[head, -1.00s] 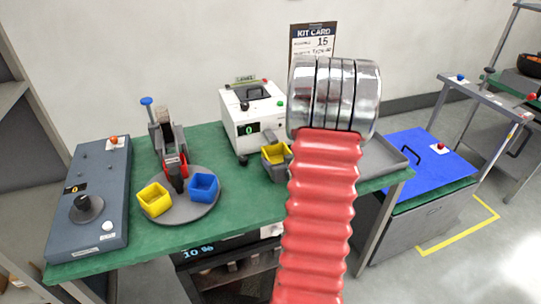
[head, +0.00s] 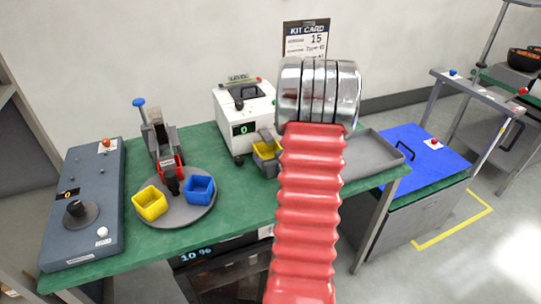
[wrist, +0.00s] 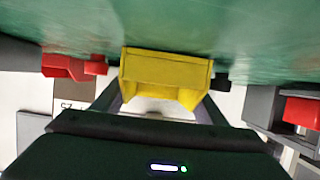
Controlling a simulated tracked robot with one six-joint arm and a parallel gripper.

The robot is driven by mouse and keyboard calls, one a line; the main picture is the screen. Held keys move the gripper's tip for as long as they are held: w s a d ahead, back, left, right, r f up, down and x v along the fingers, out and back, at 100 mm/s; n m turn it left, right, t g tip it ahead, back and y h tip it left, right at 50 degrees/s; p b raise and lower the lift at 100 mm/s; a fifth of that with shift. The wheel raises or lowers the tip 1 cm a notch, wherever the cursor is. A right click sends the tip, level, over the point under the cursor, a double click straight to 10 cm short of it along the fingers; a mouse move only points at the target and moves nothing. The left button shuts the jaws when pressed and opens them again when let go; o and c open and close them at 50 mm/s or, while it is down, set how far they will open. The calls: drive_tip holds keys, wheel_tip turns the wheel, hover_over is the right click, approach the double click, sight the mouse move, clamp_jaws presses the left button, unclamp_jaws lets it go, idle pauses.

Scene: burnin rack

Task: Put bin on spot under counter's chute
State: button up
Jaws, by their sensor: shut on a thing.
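In the wrist view my gripper (wrist: 165,92) is shut on a yellow bin (wrist: 165,72), which sits between its two dark fingers. A yellow bin (head: 266,151) also shows in the head view, just left of my red arm sleeve and in front of the white counter (head: 244,115). A grey part lies over it; I cannot tell whether that is a finger or the chute. The arm hides much of this area, and I see no clear spot there. I cannot tell whether the bin touches the green bench top (head: 228,200).
A turntable (head: 180,215) on the left holds another yellow bin (head: 149,203) and a blue bin (head: 199,190), with a press (head: 162,145) behind it. A control panel (head: 84,215) is at far left. A grey tray (head: 372,153) lies right of my arm.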

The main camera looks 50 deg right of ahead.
drive_tip(key=o, duration=1.1)
drive_tip(key=shift+f, duration=0.1)
drive_tip(key=v, duration=1.2)
